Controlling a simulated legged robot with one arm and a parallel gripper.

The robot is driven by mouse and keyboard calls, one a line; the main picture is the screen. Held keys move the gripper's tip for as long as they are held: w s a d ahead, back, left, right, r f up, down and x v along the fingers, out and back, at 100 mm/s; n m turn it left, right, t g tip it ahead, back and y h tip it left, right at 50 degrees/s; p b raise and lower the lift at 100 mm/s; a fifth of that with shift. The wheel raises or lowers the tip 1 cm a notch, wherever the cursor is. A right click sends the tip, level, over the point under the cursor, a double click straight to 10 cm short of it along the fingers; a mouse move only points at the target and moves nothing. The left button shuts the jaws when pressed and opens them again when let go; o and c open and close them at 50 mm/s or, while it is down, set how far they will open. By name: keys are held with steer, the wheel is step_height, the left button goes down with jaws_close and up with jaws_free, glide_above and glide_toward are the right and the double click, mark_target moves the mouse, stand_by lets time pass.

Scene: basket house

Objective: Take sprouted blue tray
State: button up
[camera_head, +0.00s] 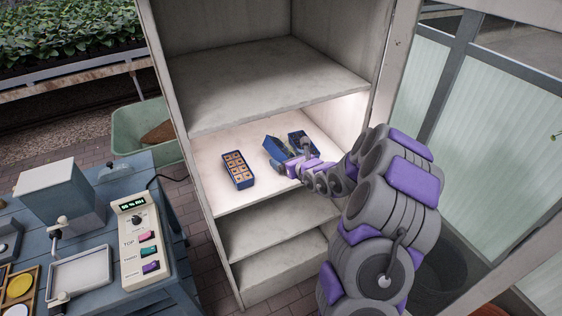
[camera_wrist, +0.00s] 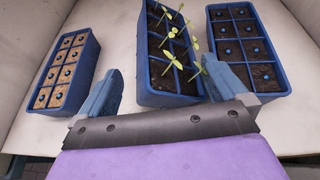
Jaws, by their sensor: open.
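Three blue trays stand in a row on a lit shelf of the cabinet. In the wrist view the middle blue tray (camera_wrist: 157,72) holds dark soil with several green sprouts (camera_wrist: 185,45). In the head view this sprouted tray (camera_head: 272,148) is partly hidden by my arm. My gripper (camera_wrist: 160,88) is open, its two blue fingers at the near end of the sprouted tray, one toward each side. The right finger overlaps the tray's near right corner in the picture. I cannot tell whether the fingers touch it.
The left blue tray (camera_head: 238,170) holds tan plugs and no sprouts. The right blue tray (camera_wrist: 248,52) holds dark soil with blue dots. The cabinet shelf above (camera_head: 265,85) overhangs. A control box (camera_head: 138,240) sits on the blue table at left.

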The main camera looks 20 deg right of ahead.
mark_target(277, 159)
steer(key=w+a, duration=0.1)
steer(key=w+a+f, duration=0.1)
steer(key=a, duration=0.1)
steer(key=shift+w+a, duration=0.3)
steer(key=shift+w, duration=0.1)
steer(key=shift+s+d+r, duration=0.15)
steer(key=shift+d, duration=1.1)
steer(key=c, duration=0.3)
steer(key=shift+d+f, duration=0.15)
steer(key=shift+f, duration=0.05)
steer(key=shift+c, duration=0.9)
steer(key=shift+a+r, duration=0.2)
steer(key=shift+a, duration=0.9)
steer(key=c, duration=0.6)
steer(key=shift+d, duration=0.1)
steer(key=shift+c, duration=0.2)
